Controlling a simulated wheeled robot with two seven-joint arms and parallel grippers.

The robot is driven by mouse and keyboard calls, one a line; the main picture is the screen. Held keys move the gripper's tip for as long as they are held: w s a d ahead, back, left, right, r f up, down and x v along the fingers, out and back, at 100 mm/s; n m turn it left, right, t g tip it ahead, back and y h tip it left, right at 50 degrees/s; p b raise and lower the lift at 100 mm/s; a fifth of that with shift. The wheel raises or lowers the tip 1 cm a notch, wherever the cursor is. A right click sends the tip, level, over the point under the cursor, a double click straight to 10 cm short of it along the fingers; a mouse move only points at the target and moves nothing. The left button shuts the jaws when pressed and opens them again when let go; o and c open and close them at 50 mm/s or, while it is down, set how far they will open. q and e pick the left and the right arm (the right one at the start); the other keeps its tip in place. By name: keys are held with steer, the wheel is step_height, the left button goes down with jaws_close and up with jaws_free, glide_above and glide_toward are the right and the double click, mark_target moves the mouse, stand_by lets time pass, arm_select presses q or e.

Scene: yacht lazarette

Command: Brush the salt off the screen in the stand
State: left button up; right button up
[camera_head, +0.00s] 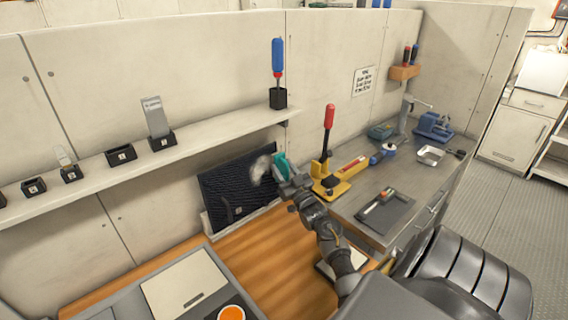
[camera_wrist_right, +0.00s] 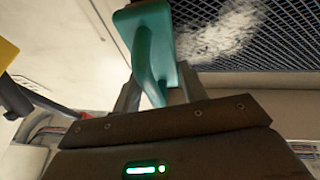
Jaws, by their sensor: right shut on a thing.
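The dark mesh screen (camera_head: 232,198) stands tilted against the wall in a pale stand (camera_head: 208,226) on the wooden worktop. A whitish salt patch (camera_head: 261,168) lies on its upper right part; it also shows on the mesh in the wrist view (camera_wrist_right: 215,35). My right gripper (camera_head: 288,182) is shut on the handle of a teal brush (camera_head: 280,163), at the screen's right edge beside the salt. The brush fills the middle of the wrist view (camera_wrist_right: 149,50). Its bristles are hidden, so I cannot tell whether it touches the mesh. My left gripper is not in view.
A yellow tool with a red handle (camera_head: 328,118) stands on the grey bench (camera_head: 361,199), close right of my gripper. A wall shelf (camera_head: 210,138) with small black holders runs above the screen. The wooden worktop (camera_head: 240,256) in front is mostly clear.

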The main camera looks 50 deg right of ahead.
steer(key=shift+a, duration=0.2)
steer(key=shift+w+a+p, duration=0.15)
steer(key=shift+a+p, duration=0.15)
steer(key=shift+a, duration=0.55)
steer(key=shift+w+a+p, duration=0.1)
steer(key=shift+a+p, duration=0.2)
steer(key=shift+a, duration=0.5)
steer(key=shift+a, duration=0.1)
steer(key=shift+w+a+p, duration=0.2)
steer(key=shift+a+p, duration=0.3)
steer(key=shift+a, duration=1.15)
steer(key=shift+w+d+r+p, duration=0.15)
steer(key=shift+r+p, duration=0.65)
steer(key=shift+r, duration=0.1)
